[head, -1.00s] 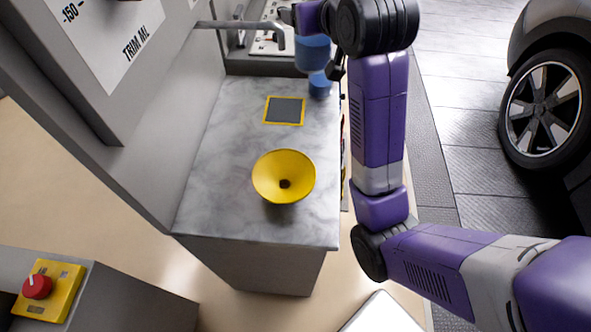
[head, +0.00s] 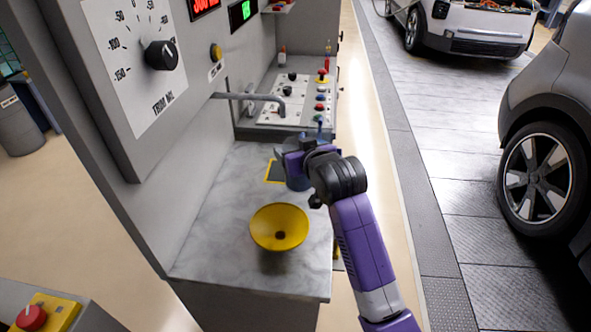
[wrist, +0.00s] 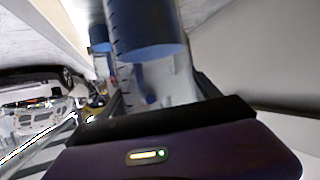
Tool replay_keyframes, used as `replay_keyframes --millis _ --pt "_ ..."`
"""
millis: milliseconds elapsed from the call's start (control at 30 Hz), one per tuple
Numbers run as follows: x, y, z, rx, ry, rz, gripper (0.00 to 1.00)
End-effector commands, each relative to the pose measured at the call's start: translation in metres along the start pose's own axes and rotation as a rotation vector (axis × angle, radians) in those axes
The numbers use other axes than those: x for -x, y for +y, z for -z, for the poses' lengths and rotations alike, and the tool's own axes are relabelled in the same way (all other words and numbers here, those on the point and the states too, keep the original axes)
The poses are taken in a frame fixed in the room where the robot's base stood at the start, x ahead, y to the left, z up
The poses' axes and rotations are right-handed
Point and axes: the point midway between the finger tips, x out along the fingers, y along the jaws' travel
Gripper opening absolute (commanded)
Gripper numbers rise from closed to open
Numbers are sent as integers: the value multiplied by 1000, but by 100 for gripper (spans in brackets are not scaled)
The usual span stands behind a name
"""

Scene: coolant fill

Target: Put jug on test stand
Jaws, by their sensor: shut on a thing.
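The blue see-through jug (head: 298,182) is at the near end of my arm's reach over the marble counter (head: 215,235). My gripper (head: 291,160) is shut on it. The jug covers the right part of a yellow-edged dark pad (head: 271,173) on the counter. I cannot tell whether its base touches the pad. In the wrist view the jug (wrist: 145,35) fills the top middle, blurred, beyond my gripper (wrist: 150,100). A smaller blue part (head: 322,140) shows behind my gripper; I cannot tell what it belongs to.
A yellow funnel (head: 279,228) sits on the counter nearer me. A grey spout (head: 250,97) sticks out from the machine wall on the left, above the counter. A control panel (head: 295,105) is behind. Cars stand to the right, across the floor.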

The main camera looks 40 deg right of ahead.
Motion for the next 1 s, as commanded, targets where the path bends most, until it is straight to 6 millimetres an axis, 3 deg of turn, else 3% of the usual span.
replay_keyframes --millis 500,967,1000 --pt "-23 -1 -54 0 1 -1 3" --pt "-26 -1 -62 0 4 0 3" --pt "-26 -1 -63 0 1 0 75"
